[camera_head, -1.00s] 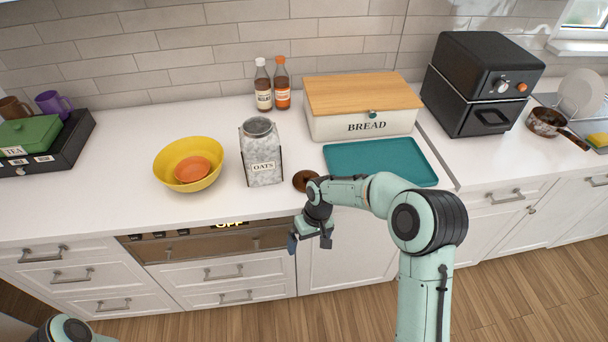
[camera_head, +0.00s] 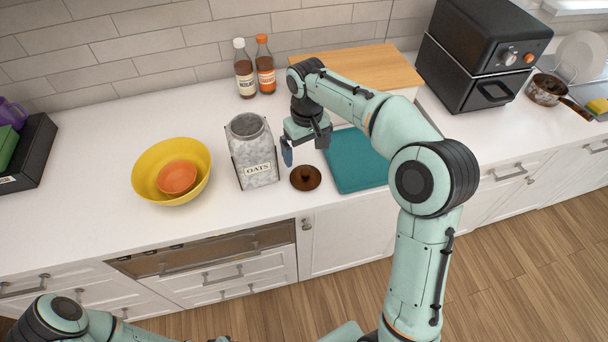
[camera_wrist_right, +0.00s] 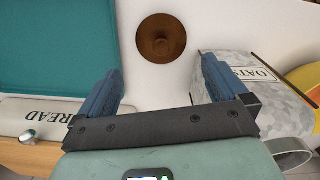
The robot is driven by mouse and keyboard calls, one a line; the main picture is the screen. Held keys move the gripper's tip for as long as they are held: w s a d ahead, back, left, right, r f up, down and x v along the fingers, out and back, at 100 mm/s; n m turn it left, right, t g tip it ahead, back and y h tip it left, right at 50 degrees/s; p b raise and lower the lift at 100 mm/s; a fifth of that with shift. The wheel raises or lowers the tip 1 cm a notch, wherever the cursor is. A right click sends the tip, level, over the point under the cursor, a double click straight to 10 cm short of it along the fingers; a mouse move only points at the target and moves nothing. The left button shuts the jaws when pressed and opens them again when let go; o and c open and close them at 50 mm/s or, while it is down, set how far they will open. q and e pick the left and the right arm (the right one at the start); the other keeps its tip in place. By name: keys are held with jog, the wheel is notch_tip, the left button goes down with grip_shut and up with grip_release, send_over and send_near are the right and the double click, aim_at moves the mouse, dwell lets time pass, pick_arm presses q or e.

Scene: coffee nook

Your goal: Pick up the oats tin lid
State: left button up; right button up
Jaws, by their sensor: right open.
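The brown round oats tin lid (camera_head: 306,178), with a knob in its middle, lies on the white counter just right of the oats tin (camera_head: 258,166). The tin stands upright with its top open. My right gripper (camera_head: 305,157) is open and empty above the counter, just behind the lid. In the right wrist view the lid (camera_wrist_right: 161,38) lies beyond the fingertips, roughly centred between the two blue fingers, and apart from them. The tin (camera_wrist_right: 262,85) is beside the right-hand finger there. My left gripper is not in view; only part of that arm shows at the lower left.
A teal tray (camera_head: 355,172) lies right of the lid, in front of the bread box (camera_head: 390,62), which my right arm partly hides. A yellow bowl (camera_head: 150,160) holding an orange bowl (camera_head: 176,178) sits left of the tin. Two bottles (camera_head: 245,82) stand behind.

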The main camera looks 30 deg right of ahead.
aim_at(305, 170)
notch_tip(305, 170, down, 3)
jog(key=shift+f, duration=0.15)
jog(key=shift+w+f, duration=0.1)
jog(key=shift+f, duration=0.4)
notch_tip(305, 170, down, 5)
jog(key=shift+a+b, duration=0.1)
jog(key=shift+b, duration=0.25)
jog(key=c, duration=0.7)
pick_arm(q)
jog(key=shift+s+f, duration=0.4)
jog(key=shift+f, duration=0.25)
pick_arm(e)
jog(key=shift+r, duration=0.15)
